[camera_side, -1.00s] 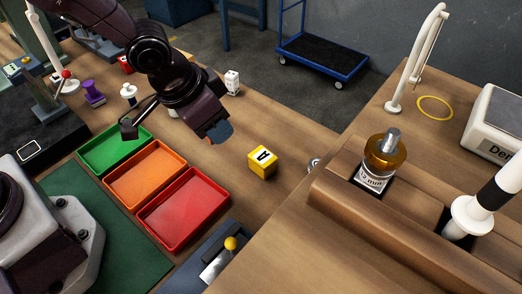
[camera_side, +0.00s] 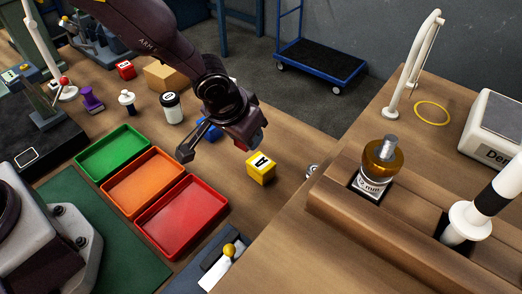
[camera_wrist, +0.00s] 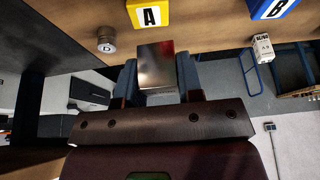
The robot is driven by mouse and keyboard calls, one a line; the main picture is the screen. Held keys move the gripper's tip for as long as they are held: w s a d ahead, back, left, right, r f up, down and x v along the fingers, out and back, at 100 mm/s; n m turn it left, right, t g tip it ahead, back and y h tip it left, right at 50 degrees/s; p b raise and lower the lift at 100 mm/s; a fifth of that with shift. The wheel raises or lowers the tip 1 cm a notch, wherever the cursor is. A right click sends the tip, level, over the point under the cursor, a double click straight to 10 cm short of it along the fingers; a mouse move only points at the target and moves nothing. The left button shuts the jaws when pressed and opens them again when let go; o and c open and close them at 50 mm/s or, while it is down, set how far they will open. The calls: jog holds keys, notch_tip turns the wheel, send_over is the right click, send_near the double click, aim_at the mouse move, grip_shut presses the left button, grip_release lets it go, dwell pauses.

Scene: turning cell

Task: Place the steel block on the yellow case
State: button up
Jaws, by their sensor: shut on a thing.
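The steel block (camera_wrist: 157,62) is a shiny grey block, held between the two blue-grey fingers of my gripper (camera_side: 246,138) in the wrist view. In the side view the gripper hides most or all of it. The yellow case (camera_side: 261,168) is a small cube marked A on the bench. It also shows at the top of the wrist view (camera_wrist: 149,14), apart from the block in the picture. In the side view my gripper is above and slightly left of the yellow case, with a gap between them.
A blue case (camera_wrist: 272,8) marked B and a small round metal piece (camera_wrist: 107,40) flank the yellow case. Red (camera_side: 222,203), orange (camera_side: 180,182) and green (camera_side: 140,147) trays lie left.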

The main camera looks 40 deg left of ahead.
aim_at(265, 158)
jog(key=w+f, duration=0.1)
jog(key=f, duration=0.1)
jog(key=w+d+f, duration=0.1)
jog(key=w, duration=0.1)
jog(key=shift+d+f, duration=0.1)
jog(key=shift+f, duration=0.25)
jog(key=shift+w+f, duration=0.1)
jog(key=shift+f, duration=1.6)
jog(key=shift+f, duration=0.15)
jog(key=o, duration=1.1)
jog(key=shift+d+r, duration=0.1)
jog(key=shift+r, duration=0.25)
jog(key=v, duration=1.1)
jog(key=shift+s+r, duration=0.3)
